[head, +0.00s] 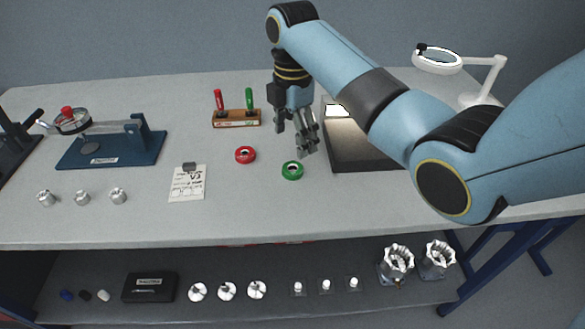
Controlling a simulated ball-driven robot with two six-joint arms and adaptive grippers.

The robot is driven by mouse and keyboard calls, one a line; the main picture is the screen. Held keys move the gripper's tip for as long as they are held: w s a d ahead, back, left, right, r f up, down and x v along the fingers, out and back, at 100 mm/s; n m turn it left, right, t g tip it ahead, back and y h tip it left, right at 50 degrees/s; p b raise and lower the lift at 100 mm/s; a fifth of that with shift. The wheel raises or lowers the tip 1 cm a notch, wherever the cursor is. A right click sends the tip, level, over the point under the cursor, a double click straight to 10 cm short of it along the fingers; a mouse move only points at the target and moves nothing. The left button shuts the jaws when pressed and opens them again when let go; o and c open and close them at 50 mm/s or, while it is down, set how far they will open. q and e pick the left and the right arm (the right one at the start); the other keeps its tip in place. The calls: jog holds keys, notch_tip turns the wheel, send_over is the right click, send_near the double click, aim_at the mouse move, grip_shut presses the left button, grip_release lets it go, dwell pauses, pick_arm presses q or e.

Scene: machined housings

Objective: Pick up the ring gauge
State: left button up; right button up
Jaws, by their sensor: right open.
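Two ring gauges lie flat on the grey bench: a green ring (292,176) and a red ring (245,161) to its left. My left gripper is not in view.
A wooden block with red and green handled gauges (237,123) stands behind the rings. A dark tray (350,160) lies right, partly hidden by my arm. A paper tag (187,184), small metal parts (82,198) and a blue fixture (110,155) are left. A lower shelf holds parts.

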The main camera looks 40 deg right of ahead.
aim_at(293, 164)
notch_tip(293, 164, down, 3)
jog(key=shift+f, duration=0.1)
jog(key=f, duration=0.5)
jog(key=shift+s+a, duration=0.15)
jog(key=shift+s, duration=0.05)
jog(key=shift+r, duration=0.1)
jog(key=c, duration=1.2)
jog(key=shift+c, duration=0.9)
jog(key=shift+r, duration=0.1)
